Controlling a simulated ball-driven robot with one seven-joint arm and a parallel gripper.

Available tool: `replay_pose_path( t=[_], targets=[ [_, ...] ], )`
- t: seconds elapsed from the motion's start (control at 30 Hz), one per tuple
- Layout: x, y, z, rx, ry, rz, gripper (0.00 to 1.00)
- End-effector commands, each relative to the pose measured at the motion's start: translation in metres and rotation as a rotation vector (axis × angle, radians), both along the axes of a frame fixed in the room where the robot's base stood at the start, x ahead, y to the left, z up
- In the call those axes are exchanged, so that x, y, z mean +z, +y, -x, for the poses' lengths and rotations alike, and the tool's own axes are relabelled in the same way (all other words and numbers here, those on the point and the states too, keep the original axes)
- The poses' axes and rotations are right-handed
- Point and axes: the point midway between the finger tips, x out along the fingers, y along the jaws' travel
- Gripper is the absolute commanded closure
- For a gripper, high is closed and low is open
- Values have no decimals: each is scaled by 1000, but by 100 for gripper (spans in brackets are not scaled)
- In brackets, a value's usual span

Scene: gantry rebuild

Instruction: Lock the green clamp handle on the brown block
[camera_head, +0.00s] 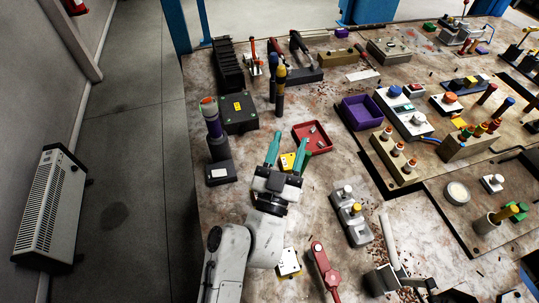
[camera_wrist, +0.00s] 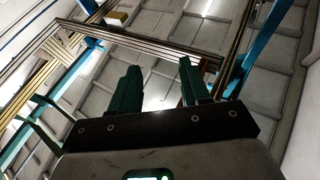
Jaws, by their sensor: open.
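My gripper (camera_head: 288,141) is open, with two teal fingers apart and nothing between them. It is over the middle left of the table, just left of a red tray. The wrist view also shows my gripper (camera_wrist: 159,68), with its open fingers pointing at the overhead frame and ceiling panels. A brown block (camera_head: 340,57) sits at the back of the table, well beyond my gripper. I cannot make out a green clamp handle on it. A red-handled clamp (camera_head: 299,45) stands left of it on a dark base. The wrist view shows neither block nor clamp.
The red tray (camera_head: 319,148) is close to my fingers. A black block (camera_head: 238,122) and dark posts (camera_head: 279,92) stand beyond them. A purple bin (camera_head: 361,112) is to the right. A grey switch unit (camera_head: 351,225) and red handle (camera_head: 325,270) lie nearer.

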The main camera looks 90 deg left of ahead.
Motion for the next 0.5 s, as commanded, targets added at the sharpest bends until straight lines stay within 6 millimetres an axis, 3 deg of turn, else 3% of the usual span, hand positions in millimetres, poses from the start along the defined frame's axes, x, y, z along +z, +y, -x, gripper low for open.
replay_pose_path(
  t=[0.5],
  targets=[
    [16,-27,22,2,-1,-2,54]
  ],
)
